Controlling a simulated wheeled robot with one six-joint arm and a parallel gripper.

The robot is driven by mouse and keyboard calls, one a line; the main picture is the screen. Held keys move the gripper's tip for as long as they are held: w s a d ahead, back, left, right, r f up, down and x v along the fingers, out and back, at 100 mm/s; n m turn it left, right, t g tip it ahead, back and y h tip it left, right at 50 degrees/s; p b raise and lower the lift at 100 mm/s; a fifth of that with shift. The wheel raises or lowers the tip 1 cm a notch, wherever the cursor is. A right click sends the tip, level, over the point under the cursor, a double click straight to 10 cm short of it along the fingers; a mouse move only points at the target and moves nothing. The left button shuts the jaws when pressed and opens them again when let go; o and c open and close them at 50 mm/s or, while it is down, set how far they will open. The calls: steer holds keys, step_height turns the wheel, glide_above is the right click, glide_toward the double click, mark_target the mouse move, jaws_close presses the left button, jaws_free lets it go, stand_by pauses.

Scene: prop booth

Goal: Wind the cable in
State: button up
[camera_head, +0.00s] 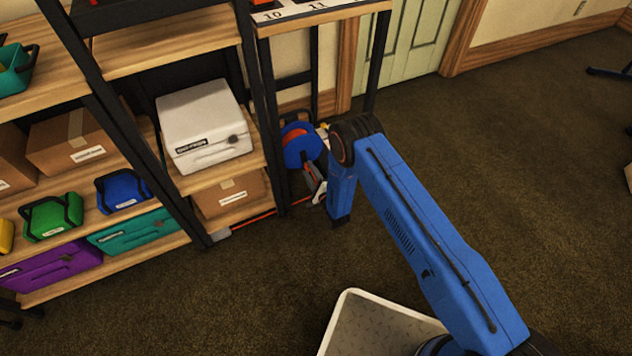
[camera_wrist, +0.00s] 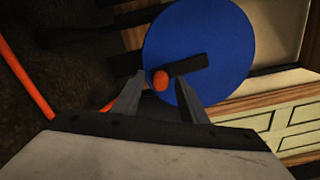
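The cable reel (camera_head: 302,145) stands on the floor beside the shelf's right end, with a blue disc and an orange middle. In the wrist view the blue disc (camera_wrist: 222,45) fills the upper middle. Its dark crank arm (camera_wrist: 190,72) ends in an orange knob (camera_wrist: 160,81). My gripper (camera_wrist: 160,76) has its two fingers on either side of the knob, with a narrow gap showing on each side; it looks open. The orange cable (camera_wrist: 22,78) runs off at the left. In the head view the cable (camera_head: 253,220) lies along the floor to a grey end piece (camera_head: 221,234).
A shelf unit (camera_head: 180,185) with boxes and cases stands at the left. A table (camera_head: 320,16) with dark legs is above the reel. A pale green door (camera_head: 418,35) is behind. The carpet (camera_head: 540,170) to the right is mostly clear.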

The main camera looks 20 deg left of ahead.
steer(key=v, duration=1.7)
steer(key=w+a+n, duration=0.4)
steer(key=n, duration=0.4)
steer(key=w+a+n, duration=0.4)
steer(key=a+n, duration=0.1)
steer(key=n, duration=0.4)
steer(key=w+a+n, duration=0.4)
steer(key=n, duration=0.4)
steer(key=shift+a, duration=0.4)
jaws_close()
